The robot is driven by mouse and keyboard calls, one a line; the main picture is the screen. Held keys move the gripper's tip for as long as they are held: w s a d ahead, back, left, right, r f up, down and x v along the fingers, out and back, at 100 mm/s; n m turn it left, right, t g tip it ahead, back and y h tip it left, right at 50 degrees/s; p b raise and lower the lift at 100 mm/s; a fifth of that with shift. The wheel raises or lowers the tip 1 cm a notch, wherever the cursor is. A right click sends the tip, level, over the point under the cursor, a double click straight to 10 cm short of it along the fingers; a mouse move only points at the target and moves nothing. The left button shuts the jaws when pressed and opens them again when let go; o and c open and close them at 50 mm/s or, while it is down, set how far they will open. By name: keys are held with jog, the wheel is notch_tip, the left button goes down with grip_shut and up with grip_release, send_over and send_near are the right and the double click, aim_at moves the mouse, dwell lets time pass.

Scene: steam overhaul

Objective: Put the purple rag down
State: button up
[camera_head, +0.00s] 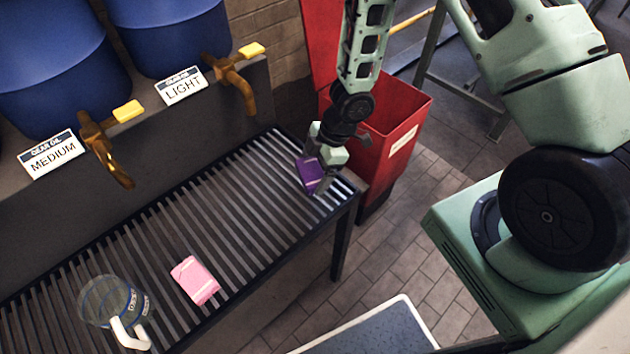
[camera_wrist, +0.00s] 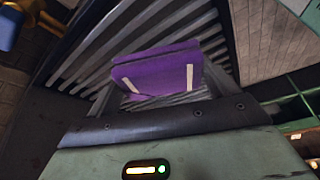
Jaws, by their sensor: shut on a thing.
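The purple rag (camera_head: 311,175) is a folded purple block in my gripper (camera_head: 322,168), at the right end of the slatted metal rack. In the wrist view the purple rag (camera_wrist: 158,72) sits between the fingers, with a pale stripe near each side and the slats behind it. My gripper (camera_wrist: 162,92) is shut on it. The rag is over or on the slats; I cannot tell whether it touches them. My fingers partly hide it in the head view.
A pink folded cloth (camera_head: 195,281) and a clear jug (camera_head: 112,303) with a white handle are on the slatted rack (camera_head: 236,208). A red bin (camera_head: 392,140) stands beside the rack's right end. Blue barrels (camera_head: 168,30) with brass taps overhang the back. The middle slats are clear.

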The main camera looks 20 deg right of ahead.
aim_at(314, 179)
jog(key=shift+f, duration=1.9)
jog(key=shift+f+b, duration=0.15)
jog(key=shift+b, duration=0.2)
jog(key=o, duration=0.9)
jog(key=shift+c, duration=0.2)
